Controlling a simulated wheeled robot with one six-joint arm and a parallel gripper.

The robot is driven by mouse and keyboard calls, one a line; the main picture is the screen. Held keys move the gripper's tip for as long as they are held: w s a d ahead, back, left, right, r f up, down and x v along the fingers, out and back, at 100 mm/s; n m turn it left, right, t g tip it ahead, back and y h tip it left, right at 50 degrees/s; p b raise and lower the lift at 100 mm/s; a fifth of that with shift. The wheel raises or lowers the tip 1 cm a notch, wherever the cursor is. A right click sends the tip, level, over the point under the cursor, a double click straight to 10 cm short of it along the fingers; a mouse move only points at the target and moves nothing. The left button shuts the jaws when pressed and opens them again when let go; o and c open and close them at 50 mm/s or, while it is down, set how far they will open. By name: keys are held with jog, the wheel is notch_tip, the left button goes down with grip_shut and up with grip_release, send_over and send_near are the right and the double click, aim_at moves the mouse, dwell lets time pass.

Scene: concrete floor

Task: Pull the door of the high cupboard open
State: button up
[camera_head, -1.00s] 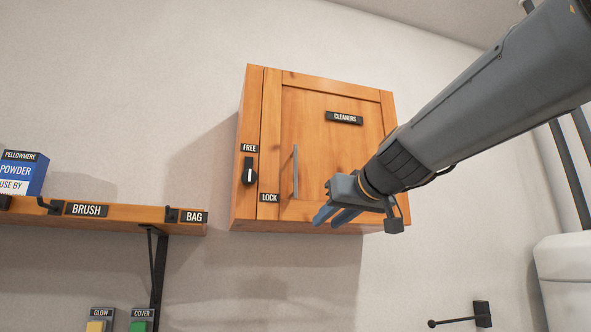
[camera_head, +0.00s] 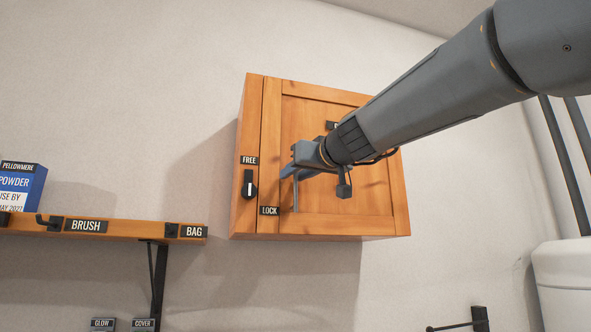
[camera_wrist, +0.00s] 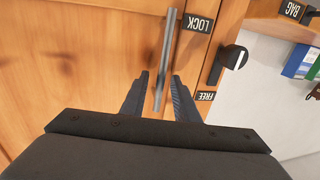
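The high cupboard (camera_head: 248,120) is a wooden wall box with a closed door (camera_head: 345,205). The door's upright grey bar handle (camera_head: 295,197) is on its left side. My gripper (camera_head: 286,172) is at this handle and hides its upper part. In the wrist view my gripper (camera_wrist: 158,88) is open, with one finger on each side of the handle (camera_wrist: 168,45) and gaps showing between. A black knob (camera_head: 250,184) on the frame left of the door has its white mark upright, toward the FREE label (camera_head: 249,160). The LOCK label (camera_head: 269,211) is lower right of it.
A wooden shelf (camera_head: 130,231) with hooks and BRUSH and BAG labels is at the lower left, bearing a blue powder box (camera_head: 22,185). A white tank (camera_head: 563,275) and grey pipes are at the right. My arm covers most of the CLEANERS label.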

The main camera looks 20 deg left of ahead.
grip_shut()
dwell(0.4)
